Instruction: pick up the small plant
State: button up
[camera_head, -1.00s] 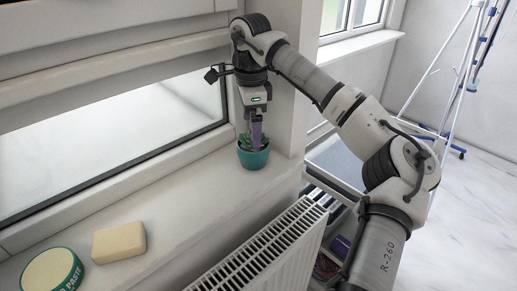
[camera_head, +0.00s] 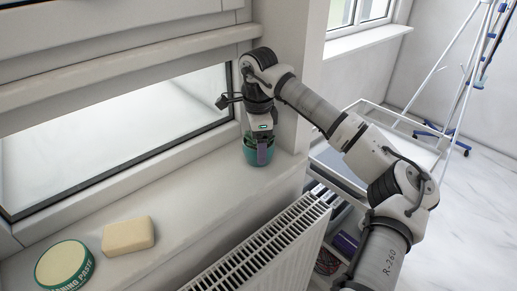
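The small plant (camera_head: 255,156) stands in a teal pot on the white windowsill, close to the wall corner. My gripper (camera_head: 260,153) points down from above and is right at the pot. One dark finger shows in front of the pot's near side; the other finger is hidden. The gripper body covers most of the leaves. I cannot tell whether the fingers touch the pot or how far apart they are.
A beige block (camera_head: 128,235) and a round green-rimmed tin (camera_head: 64,266) lie on the near left of the windowsill (camera_head: 190,205). A white radiator (camera_head: 265,248) is below the sill's edge. The window is behind. A wheeled stand (camera_head: 455,80) is at the far right.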

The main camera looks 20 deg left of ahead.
jog(key=c, duration=0.7)
jog(key=shift+o, duration=0.2)
jog(key=shift+r, duration=0.1)
jog(key=shift+d+r+b, duration=0.1)
jog(key=shift+b, duration=0.25)
jog(key=r, duration=0.2)
jog(key=r+b, duration=0.1)
jog(key=r, duration=0.1)
jog(key=r+b, duration=0.1)
jog(key=r, duration=0.1)
jog(key=shift+s+d+r, duration=0.2)
jog(key=shift+d+r, duration=0.1)
jog(key=shift+r, duration=0.05)
jog(key=s+d+b, duration=0.1)
jog(key=s+d, duration=0.2)
jog(key=d, duration=0.2)
jog(key=s+d+b, duration=0.1)
jog(key=s+d, duration=0.3)
jog(key=d, duration=0.1)
jog(key=s+d+b, duration=0.2)
jog(key=s+d, duration=0.1)
jog(key=d, duration=0.3)
jog(key=shift+s, duration=0.35)
